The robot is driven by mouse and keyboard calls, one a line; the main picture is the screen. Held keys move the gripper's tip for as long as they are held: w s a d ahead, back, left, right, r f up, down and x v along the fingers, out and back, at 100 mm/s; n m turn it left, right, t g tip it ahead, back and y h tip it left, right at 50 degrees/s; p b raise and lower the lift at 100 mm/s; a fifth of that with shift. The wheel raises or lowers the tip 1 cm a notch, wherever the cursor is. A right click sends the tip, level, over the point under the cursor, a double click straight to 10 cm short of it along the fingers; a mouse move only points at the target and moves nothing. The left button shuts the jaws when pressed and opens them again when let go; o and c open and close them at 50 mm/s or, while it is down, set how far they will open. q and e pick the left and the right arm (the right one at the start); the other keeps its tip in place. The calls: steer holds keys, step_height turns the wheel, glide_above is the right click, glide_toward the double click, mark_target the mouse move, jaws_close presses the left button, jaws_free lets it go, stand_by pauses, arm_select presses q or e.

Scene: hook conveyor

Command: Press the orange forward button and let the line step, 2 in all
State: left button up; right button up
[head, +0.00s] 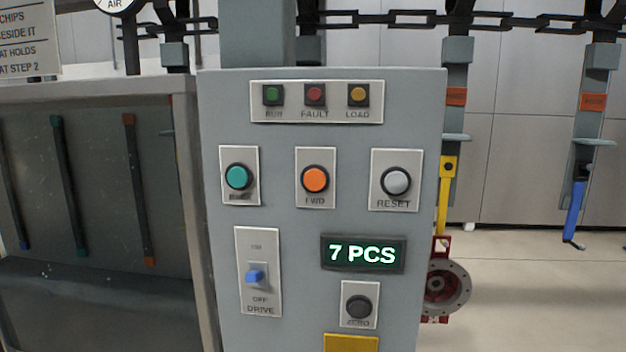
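In the head view a grey control box faces me, with the orange button (315,179) labelled FWD in the middle of its button row. A teal button (238,177), its label hard to read, is to its left, and a grey RESET button (396,181) is to its right. The green display (363,254) reads 7 PCS. The blue DRIVE switch (255,276) sits between the ON and OFF marks. The RUN (273,95), FAULT (315,95) and LOAD (358,95) lamps look dim. Neither of my grippers is in view.
A dark chain (520,20) runs overhead with hangers. A dark panelled booth (90,275) stands left.

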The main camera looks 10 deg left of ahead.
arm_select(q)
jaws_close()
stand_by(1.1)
